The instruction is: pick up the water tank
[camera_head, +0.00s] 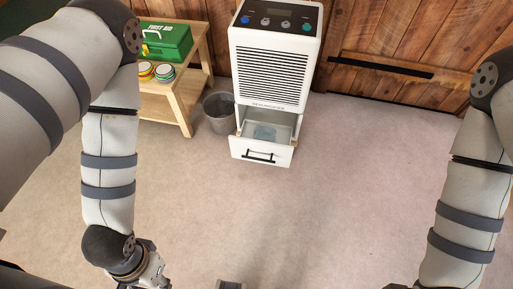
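A white dehumidifier (273,65) with a dark control panel stands against the wooden wall. A white drawer-like front with a black handle (262,158) is pulled out at its base. Inside the opening lies a pale bluish, see-through shape (264,132); I cannot tell whether this or the whole drawer is the water tank. My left gripper (150,278) is at the bottom edge, well in front of the dehumidifier and to its left, partly cut off. My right gripper is almost wholly below the frame, at the bottom right. Neither gripper touches the drawer.
A grey bin (219,113) stands close to the dehumidifier's left side. A wooden shelf (190,88) holds a green first aid box (165,42) and small striped tins (155,72). The carpet floor (330,200) in front is clear.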

